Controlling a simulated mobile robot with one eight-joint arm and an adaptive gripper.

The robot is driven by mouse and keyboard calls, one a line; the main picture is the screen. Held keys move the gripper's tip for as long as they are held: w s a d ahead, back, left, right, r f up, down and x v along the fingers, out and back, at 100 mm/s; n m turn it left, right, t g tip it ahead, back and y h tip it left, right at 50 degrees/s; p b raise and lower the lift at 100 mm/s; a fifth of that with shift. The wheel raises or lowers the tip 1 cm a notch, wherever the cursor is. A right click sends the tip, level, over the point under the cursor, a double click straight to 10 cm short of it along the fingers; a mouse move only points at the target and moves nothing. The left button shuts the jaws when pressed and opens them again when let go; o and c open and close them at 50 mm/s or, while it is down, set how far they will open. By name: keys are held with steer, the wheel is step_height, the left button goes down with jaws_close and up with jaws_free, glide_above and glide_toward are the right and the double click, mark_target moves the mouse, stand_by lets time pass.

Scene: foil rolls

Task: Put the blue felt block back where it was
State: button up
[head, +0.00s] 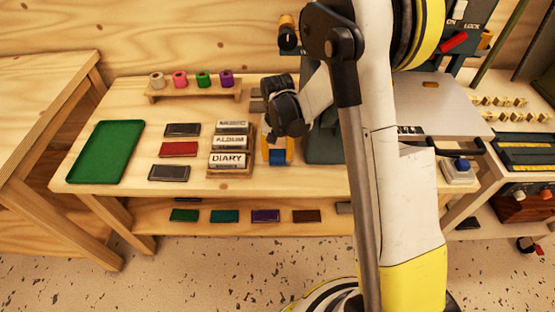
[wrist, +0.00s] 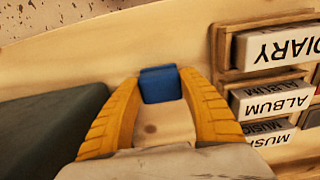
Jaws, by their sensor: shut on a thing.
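The blue felt block (head: 277,157) is a small blue piece held near the front edge of the table, just right of the DIARY block. It also shows in the wrist view (wrist: 160,84), between the tips of two yellow fingers. My gripper (head: 276,151) is shut on it and points down at the wooden tabletop. I cannot tell whether the block touches the tabletop.
Labelled blocks (head: 230,160) stand in a wooden rack close left of my gripper. A dark grey machine base (head: 323,145) is close on its right. A green tray (head: 106,150), dark and red pads (head: 179,149) and a spool rack (head: 195,93) lie further left. Several coloured pieces (head: 265,216) lie on the lower shelf.

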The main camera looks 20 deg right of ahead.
steer(key=shift+f, duration=0.4)
steer(key=shift+f, duration=0.25)
steer(key=o, duration=1.2)
steer(key=shift+c, duration=0.2)
steer(key=shift+r, duration=0.15)
